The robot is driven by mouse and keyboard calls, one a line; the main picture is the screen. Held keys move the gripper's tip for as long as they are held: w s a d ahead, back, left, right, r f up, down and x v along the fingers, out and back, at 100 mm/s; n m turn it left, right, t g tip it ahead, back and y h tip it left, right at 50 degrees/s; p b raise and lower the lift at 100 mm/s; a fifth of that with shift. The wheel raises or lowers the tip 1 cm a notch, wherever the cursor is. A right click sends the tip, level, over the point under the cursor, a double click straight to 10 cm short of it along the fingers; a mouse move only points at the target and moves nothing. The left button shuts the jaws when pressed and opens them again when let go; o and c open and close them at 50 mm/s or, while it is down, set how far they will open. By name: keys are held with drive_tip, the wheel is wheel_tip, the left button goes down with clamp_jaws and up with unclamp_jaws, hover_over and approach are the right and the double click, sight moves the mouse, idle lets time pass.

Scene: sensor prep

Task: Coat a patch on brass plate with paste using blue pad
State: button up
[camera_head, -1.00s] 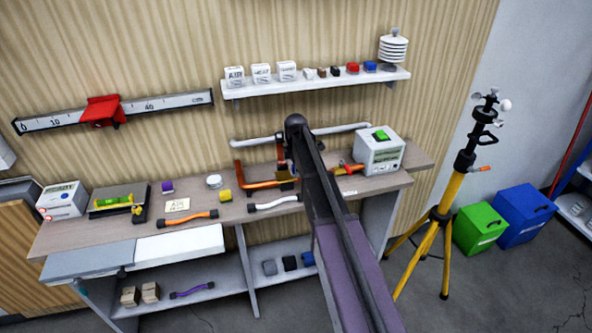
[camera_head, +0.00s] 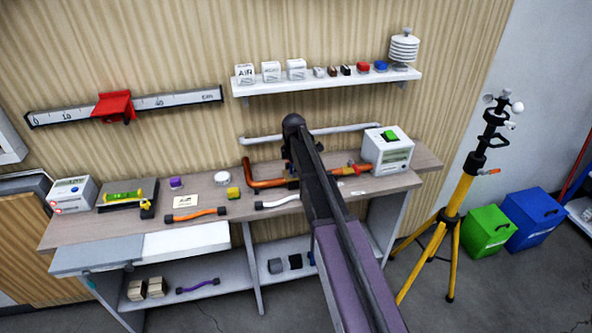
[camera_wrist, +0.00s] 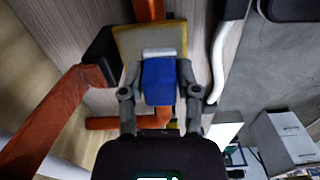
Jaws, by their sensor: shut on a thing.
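In the wrist view, my gripper (camera_wrist: 158,76) is shut on the blue pad (camera_wrist: 159,84), one finger on each side. A white strip shows at the pad's far edge; I cannot tell whether it is paste. The flat yellowish brass plate (camera_wrist: 124,43) lies right beyond the pad, and the pad overlaps it in the picture. I cannot tell whether they touch. In the head view my arm hides the gripper, the pad and most of the plate. A small round white container (camera_head: 222,177) stands on the bench; its contents cannot be made out.
An orange pipe (camera_head: 262,183) runs beside the work spot on the bench (camera_head: 110,222). A white box with a green top (camera_head: 388,153) stands to the right. Orange and white curved handles (camera_head: 277,202) lie at the front edge. A yellow tripod (camera_head: 455,200) stands further right.

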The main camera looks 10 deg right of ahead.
sight(284, 179)
drive_tip(key=shift+a, duration=0.1)
drive_tip(key=shift+s+a, duration=0.1)
drive_tip(key=shift+a, duration=1.7)
drive_tip(key=shift+w, duration=0.65)
drive_tip(key=shift+d, duration=0.2)
drive_tip(key=shift+d, duration=1.75)
drive_tip(key=shift+d, duration=0.1)
